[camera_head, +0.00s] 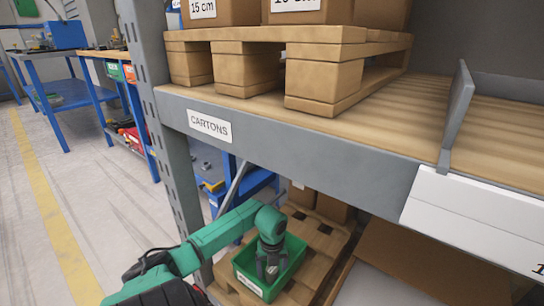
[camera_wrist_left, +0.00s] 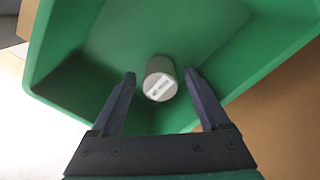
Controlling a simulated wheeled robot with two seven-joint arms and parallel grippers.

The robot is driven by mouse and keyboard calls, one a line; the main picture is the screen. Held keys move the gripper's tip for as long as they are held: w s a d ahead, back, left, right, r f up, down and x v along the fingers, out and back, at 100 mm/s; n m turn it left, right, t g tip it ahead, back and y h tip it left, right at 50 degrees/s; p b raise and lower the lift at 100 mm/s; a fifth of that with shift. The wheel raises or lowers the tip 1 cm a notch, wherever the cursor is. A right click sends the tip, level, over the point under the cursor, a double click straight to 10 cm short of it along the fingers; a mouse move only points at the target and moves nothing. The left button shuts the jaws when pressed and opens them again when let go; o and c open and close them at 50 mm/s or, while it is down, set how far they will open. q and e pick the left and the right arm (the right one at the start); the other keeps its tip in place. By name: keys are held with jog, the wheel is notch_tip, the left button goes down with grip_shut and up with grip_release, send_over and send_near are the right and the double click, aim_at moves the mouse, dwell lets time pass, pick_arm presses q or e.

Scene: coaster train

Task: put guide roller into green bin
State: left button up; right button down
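The green bin (camera_head: 291,272) stands on a wooden pallet low under the shelf, and it fills much of the left wrist view (camera_wrist_left: 225,35). My left gripper (camera_head: 270,273) points down into the bin. In the left wrist view its two fingers (camera_wrist_left: 160,74) are spread, with a gap on each side of the guide roller (camera_wrist_left: 161,80). The roller is a short grey cylinder with a pale marked end, seen inside the bin's outline. I cannot tell whether it touches the bin floor. In the head view I cannot make out the roller. My right gripper is not in view.
A grey shelf beam with a CARTONS label (camera_head: 210,125) runs above and in front of the bin, beside a grey upright (camera_head: 165,130). Brown cartons (camera_head: 330,205) stand behind the bin. The pallet (camera_head: 318,249) shows around it. Blue workbenches (camera_head: 70,95) stand at far left.

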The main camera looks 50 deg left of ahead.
aim_at(272, 269)
pick_arm(q)
notch_tip(272, 269, up, 12)
jog(key=p, duration=0.5)
jog(key=shift+r, duration=0.15)
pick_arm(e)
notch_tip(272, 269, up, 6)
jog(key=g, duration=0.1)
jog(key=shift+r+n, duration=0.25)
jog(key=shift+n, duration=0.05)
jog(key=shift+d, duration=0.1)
